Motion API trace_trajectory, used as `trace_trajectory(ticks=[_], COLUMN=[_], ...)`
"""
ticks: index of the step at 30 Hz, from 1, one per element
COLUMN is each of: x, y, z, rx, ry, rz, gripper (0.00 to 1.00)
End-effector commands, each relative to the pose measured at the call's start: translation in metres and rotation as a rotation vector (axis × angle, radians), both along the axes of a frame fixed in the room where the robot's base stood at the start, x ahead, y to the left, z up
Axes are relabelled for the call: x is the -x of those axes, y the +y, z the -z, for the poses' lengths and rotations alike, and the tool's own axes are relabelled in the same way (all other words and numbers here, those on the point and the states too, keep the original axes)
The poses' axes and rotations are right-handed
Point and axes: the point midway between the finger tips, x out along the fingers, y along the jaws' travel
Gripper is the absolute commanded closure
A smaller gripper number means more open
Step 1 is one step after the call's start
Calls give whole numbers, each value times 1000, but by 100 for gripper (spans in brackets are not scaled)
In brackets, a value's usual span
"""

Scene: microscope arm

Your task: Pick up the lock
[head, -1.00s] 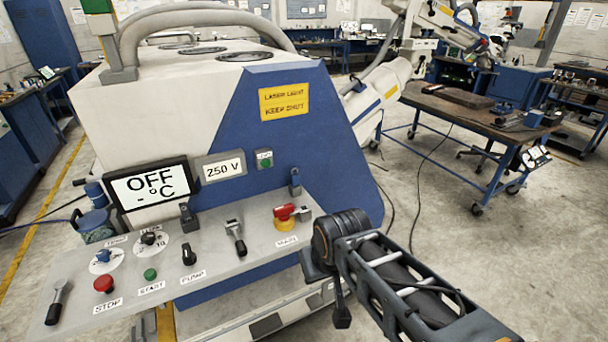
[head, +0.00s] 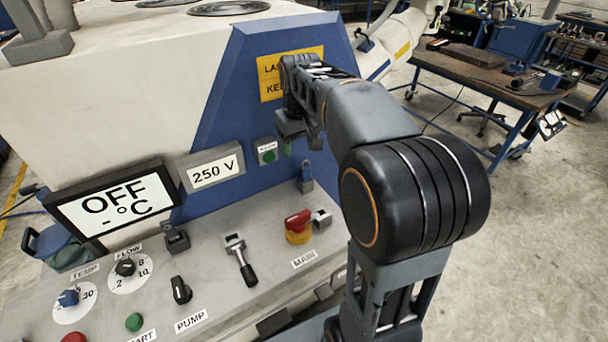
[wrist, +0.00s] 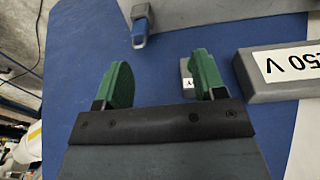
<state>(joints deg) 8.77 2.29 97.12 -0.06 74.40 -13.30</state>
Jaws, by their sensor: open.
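The lock (head: 306,182) is a small blue padlock with a grey shackle, upright at the back edge of the control panel, against the blue housing. In the wrist view the lock (wrist: 140,32) appears upside down near the top, beyond and between the fingers. My gripper (head: 298,147) is in front of the blue housing, above the lock and apart from it. In the wrist view its green fingers (wrist: 160,82) are spread, with nothing between them.
The red MAIN switch (head: 297,224) stands in front of the lock, with a small grey block (head: 321,218) beside it. A green button box (head: 266,152) and the 250 V sign (head: 212,171) are to the left.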

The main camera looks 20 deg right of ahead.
Motion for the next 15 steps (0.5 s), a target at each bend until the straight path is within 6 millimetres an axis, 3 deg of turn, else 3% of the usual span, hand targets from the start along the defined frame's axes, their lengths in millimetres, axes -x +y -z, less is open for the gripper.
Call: trace_trajectory(ticks=[1,6,11,15], x=[-16,-47,-59,-61], y=[-11,-33,-42,-43], z=[5,10,21,45], rx=[-2,-11,-15,-17], ry=[25,81,106,113], rz=[0,-19,-30,-34], gripper=[36,36,36,36])
